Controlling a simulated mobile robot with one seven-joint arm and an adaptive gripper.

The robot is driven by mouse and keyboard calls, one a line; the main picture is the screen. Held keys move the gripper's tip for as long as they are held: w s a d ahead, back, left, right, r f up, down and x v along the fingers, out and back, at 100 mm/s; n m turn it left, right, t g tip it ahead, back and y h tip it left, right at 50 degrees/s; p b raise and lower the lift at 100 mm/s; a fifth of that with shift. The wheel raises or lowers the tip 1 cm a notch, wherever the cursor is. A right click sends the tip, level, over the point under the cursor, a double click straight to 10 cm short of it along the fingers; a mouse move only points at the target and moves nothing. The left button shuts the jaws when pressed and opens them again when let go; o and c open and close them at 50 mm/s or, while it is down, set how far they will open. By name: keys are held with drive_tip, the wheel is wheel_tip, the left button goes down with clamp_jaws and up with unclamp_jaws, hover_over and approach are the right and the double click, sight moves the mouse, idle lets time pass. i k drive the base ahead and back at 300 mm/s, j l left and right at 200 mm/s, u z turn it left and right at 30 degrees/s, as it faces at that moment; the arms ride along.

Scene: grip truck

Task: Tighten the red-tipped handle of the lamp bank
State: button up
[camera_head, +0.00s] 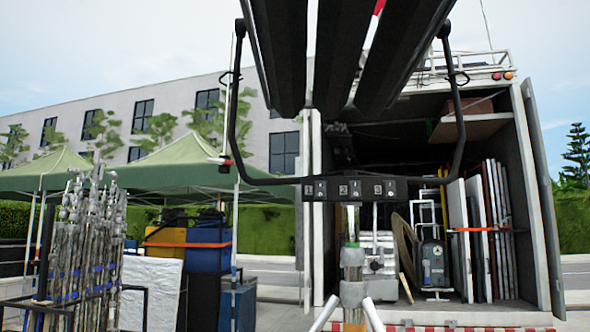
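The lamp bank (333,50) hangs large at the top centre, with several dark long panels running out of the top of the picture. A black yoke (237,130) curves around it and joins a black control box (355,189) with numbered switches below. A small grey and black handle-like piece with a red part (222,161) sits at the left arm of the yoke. A red tip (379,6) also shows between the panels at the top edge. I cannot tell which is the task's handle, nor how tight it is. My gripper is not in view.
A metal stand (352,287) rises under the control box, with white legs spreading at the bottom edge. Behind it is an open truck (537,190) holding boards and equipment. A rack of metal stands (88,240), a white panel (152,293) and stacked bins (208,250) crowd the left.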

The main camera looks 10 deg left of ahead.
sight(222, 162)
drive_tip(key=i+j+z, duration=0.1)
drive_tip(key=j, duration=0.25)
drive_tip(key=i+j, duration=0.25)
drive_tip(key=i+j+z, duration=0.15)
drive_tip(key=j, duration=0.3)
drive_tip(key=i+j+z, duration=0.1)
drive_tip(key=j, duration=0.25)
drive_tip(key=i+j, duration=0.2)
drive_tip(key=j, duration=0.2)
drive_tip(key=i+j+z, duration=0.15)
drive_tip(key=j, duration=0.2)
